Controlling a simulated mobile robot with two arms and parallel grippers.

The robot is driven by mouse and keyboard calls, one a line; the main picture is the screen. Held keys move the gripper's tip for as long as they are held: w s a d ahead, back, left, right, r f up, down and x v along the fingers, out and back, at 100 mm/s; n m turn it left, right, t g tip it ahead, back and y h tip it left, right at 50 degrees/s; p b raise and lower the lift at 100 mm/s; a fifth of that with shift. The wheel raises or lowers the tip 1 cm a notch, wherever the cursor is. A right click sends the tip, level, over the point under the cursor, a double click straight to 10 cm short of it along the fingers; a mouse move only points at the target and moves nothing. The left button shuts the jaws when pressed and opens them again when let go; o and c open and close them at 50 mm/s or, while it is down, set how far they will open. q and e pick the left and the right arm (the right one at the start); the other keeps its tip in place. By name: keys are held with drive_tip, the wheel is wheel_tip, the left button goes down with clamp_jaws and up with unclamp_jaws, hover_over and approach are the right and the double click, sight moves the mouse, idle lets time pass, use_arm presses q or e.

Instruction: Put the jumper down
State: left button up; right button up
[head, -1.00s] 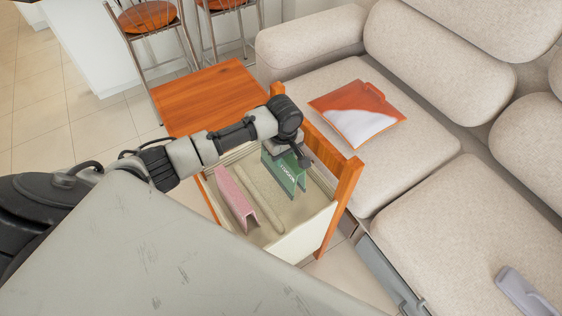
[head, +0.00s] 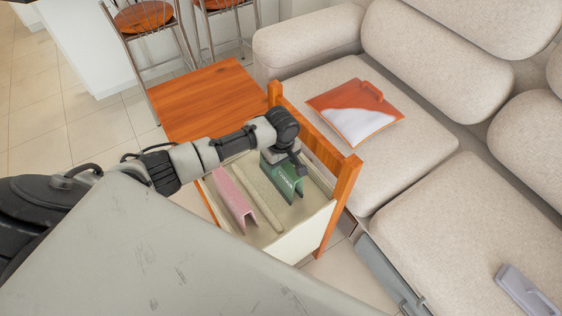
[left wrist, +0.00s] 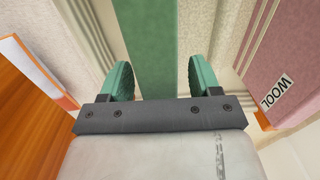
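The jumper seems to be the green folded piece (head: 283,180) with a small pale label; it stands upright like a narrow ridge in the cream compartment (head: 300,240) of the wooden unit. My left gripper (head: 284,160) is right over it, pointing down. In the left wrist view the green piece (left wrist: 150,40) runs between the two green finger pads. The pads are spread, with a gap on the right side, so the left gripper (left wrist: 161,82) looks open around its top. The lower part of the green piece is partly hidden. My right gripper is out of view.
A pink folded piece (head: 233,200) labelled WOOL and a cream folded piece (head: 257,196) stand left of the green one. The wooden top (head: 210,98) is bare. A sofa (head: 430,220) with an orange-and-white handled cushion-like item (head: 355,112) is at right, bar stools (head: 142,17) behind.

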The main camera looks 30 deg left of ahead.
use_arm(q)
wheel_tip(320, 180, up, 12)
drive_tip(key=p, duration=0.2)
drive_tip(key=shift+r, duration=0.15)
idle(0.5)
